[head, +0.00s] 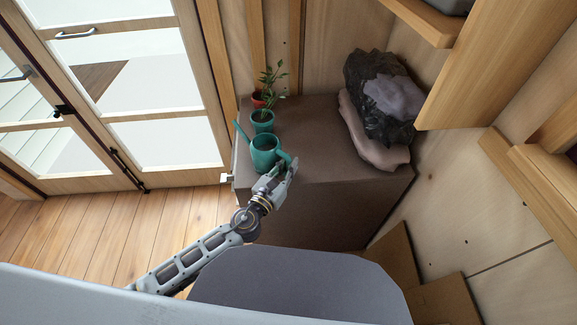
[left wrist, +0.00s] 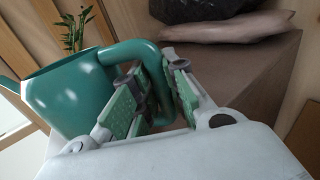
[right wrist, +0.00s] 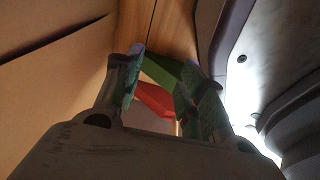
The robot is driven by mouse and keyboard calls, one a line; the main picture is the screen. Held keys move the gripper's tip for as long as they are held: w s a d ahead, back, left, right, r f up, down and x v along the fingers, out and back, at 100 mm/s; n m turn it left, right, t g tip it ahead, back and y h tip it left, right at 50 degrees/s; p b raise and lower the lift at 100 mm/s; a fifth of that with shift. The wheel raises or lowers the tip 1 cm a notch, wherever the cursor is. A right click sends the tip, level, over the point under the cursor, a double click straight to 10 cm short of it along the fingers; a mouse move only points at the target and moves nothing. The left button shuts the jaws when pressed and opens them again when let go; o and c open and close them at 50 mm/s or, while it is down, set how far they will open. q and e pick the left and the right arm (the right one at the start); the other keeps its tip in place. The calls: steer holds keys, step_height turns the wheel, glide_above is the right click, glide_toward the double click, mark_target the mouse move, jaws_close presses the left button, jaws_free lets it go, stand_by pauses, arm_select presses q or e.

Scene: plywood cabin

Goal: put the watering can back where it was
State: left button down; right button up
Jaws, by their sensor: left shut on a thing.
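The green watering can (head: 264,153) is at the front left part of the brown cabinet top (head: 320,160), its spout toward the back left. I cannot tell whether its base touches the top. My left gripper (head: 283,172) is shut on the can's handle; in the left wrist view the handle (left wrist: 130,50) runs between its fingers and the can's body (left wrist: 70,92) is at left, roughly upright. My right gripper (right wrist: 158,75) shows only in the right wrist view; its fingers are apart, with nothing clearly held between them.
Potted plants, one in a green pot (head: 262,121) and one in a red pot (head: 258,100), stand just behind the can. Dark and pale sacks (head: 385,105) lie at the cabinet's right. A glazed door (head: 150,90) is at left. The middle of the cabinet top is clear.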

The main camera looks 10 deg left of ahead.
steer(key=shift+w, duration=0.1)
arm_select(q)
steer(key=c, duration=1.4)
jaws_free()
steer(key=shift+c, duration=0.2)
arm_select(e)
steer(key=shift+w+a+r, duration=0.1)
steer(key=shift+w, duration=0.2)
steer(key=shift+s, duration=0.15)
